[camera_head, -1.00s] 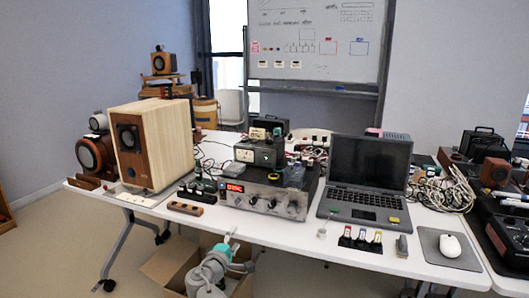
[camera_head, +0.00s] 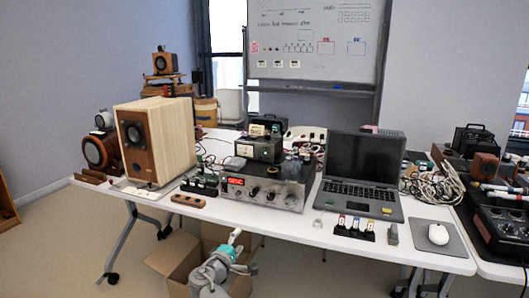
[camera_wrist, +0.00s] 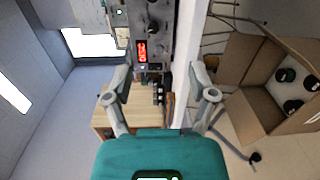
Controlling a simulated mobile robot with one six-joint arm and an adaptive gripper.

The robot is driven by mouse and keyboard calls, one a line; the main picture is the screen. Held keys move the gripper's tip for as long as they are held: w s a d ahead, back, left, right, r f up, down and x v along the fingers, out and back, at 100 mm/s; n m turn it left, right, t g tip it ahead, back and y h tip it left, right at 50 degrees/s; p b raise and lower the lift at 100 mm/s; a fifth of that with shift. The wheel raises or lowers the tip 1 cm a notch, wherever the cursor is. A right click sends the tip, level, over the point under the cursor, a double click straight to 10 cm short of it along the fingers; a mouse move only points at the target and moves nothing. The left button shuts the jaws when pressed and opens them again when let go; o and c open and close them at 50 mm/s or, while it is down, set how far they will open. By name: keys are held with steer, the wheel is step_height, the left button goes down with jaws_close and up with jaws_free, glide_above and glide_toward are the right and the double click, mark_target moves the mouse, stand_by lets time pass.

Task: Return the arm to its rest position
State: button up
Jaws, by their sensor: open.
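My gripper (camera_wrist: 160,84) is open and empty in the wrist view, its two grey fingers spread apart in front of the teal wrist body. In the head view my grey arm with its teal part stands low at the bottom centre, and my gripper (camera_head: 236,237) shows there small, in front of the table's front edge and below the tabletop. The wrist view is turned sideways. The wooden speaker (camera_wrist: 128,108) and the amplifier with a red display (camera_wrist: 150,45) appear beyond and between the fingers. Nothing is held.
The white table (camera_head: 290,222) carries the wooden speaker (camera_head: 165,135), the amplifier (camera_head: 262,192), an open laptop (camera_head: 362,170) and a mouse (camera_head: 438,234). An open cardboard box (camera_head: 172,262) stands on the floor beside my arm. Floor at the left is clear.

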steer(key=s+d+f+m+g, duration=0.3)
steer(key=d+f+m+g, duration=0.3)
steer(key=d, duration=0.5)
steer(key=s+d+f+m+g, duration=0.5)
steer(key=d+f, duration=0.3)
steer(key=d, duration=0.3)
steer(key=s+d+f+m+g+y, duration=0.3)
steer(key=s+f+g+y, duration=0.15)
steer(key=s+y, duration=0.25)
step_height(320, 180, up, 30)
steer(key=p, duration=2.9)
steer(key=shift+w+g, duration=0.3)
steer(key=shift+g, duration=0.15)
